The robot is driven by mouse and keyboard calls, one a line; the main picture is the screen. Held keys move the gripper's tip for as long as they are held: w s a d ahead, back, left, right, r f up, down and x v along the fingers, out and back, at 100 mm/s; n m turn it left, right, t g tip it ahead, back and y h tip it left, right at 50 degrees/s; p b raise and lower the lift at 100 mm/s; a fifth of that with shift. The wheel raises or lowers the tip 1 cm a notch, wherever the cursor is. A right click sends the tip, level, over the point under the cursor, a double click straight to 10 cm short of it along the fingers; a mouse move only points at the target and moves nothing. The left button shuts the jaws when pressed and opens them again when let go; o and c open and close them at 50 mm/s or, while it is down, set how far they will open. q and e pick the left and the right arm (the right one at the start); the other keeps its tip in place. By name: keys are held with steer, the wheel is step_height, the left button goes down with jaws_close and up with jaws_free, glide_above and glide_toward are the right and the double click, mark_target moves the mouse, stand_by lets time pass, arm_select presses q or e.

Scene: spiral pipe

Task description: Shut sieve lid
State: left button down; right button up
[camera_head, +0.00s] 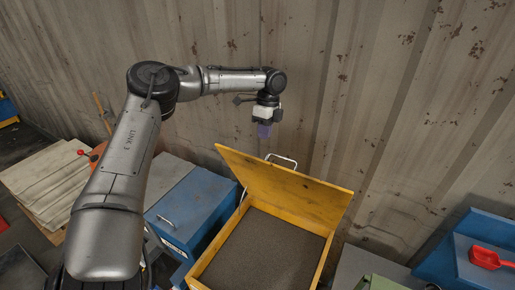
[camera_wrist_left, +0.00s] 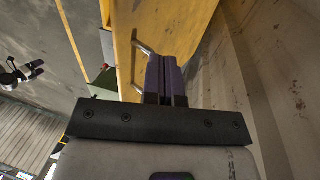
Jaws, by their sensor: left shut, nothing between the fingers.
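The yellow sieve box (camera_head: 319,262) stands open, with a dark grey mesh or fill (camera_head: 262,250) inside. Its yellow lid (camera_head: 285,188) is raised and tilted back toward the wall. A metal handle (camera_head: 282,158) is on the lid's upper edge. My left gripper (camera_head: 263,131) points down above and behind that edge, a little left of the handle. In the left wrist view its purple fingers (camera_wrist_left: 166,78) are shut and empty, close beside the handle (camera_wrist_left: 143,47); contact is unclear. A small dark jointed shape (camera_wrist_left: 22,73) may be my right gripper; its fingers are too small to judge.
A blue box (camera_head: 187,212) with a handle stands left of the sieve. A blue bin (camera_head: 460,250) with a red scoop (camera_head: 489,257) is at right. A corrugated wall (camera_head: 400,110) rises close behind the lid. Pale boards (camera_head: 45,180) lie at far left.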

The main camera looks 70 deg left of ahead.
arm_select(q)
steer(key=s+f+p, duration=0.1)
steer(key=s+d+f+p, duration=0.2)
steer(key=f, duration=0.1)
steer(key=shift+d+f, duration=0.1)
steer(key=shift+d, duration=0.05)
steer(key=shift+s+d+f, duration=0.15)
steer(key=shift+s+f, duration=0.05)
stand_by(0.3)
